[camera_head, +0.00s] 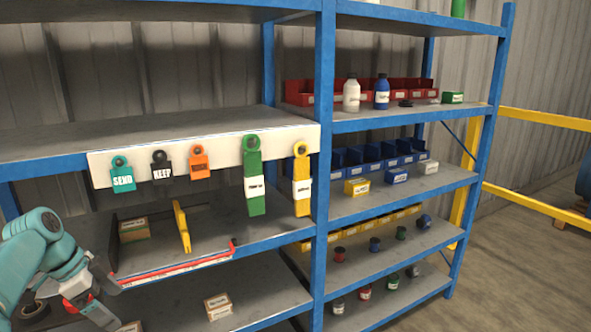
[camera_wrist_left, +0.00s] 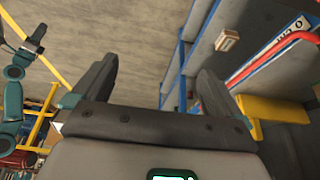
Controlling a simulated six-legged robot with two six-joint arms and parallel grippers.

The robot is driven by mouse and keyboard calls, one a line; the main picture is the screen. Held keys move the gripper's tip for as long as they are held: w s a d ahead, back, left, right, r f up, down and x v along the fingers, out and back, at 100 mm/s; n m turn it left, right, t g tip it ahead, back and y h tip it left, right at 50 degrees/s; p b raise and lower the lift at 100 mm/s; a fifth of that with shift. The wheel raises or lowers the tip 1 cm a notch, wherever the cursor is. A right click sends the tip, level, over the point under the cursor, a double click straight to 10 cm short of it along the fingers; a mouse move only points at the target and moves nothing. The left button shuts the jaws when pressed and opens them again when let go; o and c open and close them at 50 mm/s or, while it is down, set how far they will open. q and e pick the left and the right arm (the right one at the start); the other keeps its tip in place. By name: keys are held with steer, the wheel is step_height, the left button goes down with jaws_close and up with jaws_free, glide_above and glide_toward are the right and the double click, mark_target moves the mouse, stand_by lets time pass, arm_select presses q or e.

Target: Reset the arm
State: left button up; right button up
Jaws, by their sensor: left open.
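My left gripper (camera_head: 92,308) is at the lower left of the head view, in front of the lower shelves. Its fingertips run towards the bottom edge there. In the left wrist view my left gripper (camera_wrist_left: 155,80) shows two dark fingers spread wide apart, with nothing between them but the floor behind. A teal arm, apparently my right arm, shows at the left edge of the left wrist view. Its dark end is too small to tell whether the jaws are open.
A blue shelf rack (camera_head: 322,150) fills the head view. A white rail (camera_head: 222,150) carries several hanging tags. A red-edged tray (camera_head: 175,268) is close to my left gripper. A small box (camera_head: 218,306) lies on the lower shelf. Floor is free at the right, by yellow barriers (camera_head: 535,207).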

arm_select(q)
steer(key=s+d+f+n, duration=0.1)
steer(key=d+f+n, duration=0.1)
steer(key=d+f, duration=0.5)
steer(key=d+f+n+g, duration=0.1)
steer(key=d+f+n, duration=0.2)
steer(key=f, duration=0.8)
steer(key=s+d+f+n, duration=0.1)
steer(key=d+f+n, duration=0.1)
steer(key=d+f, duration=0.55)
steer(key=s+d+f+n, duration=0.3)
steer(key=s+d+f, duration=0.4)
steer(key=s+f, duration=0.35)
steer(key=s+d+f+n, duration=0.1)
steer(key=s+d+n, duration=0.3)
steer(key=s, duration=1)
steer(key=shift+d+g, duration=0.4)
steer(key=shift+d, duration=0.15)
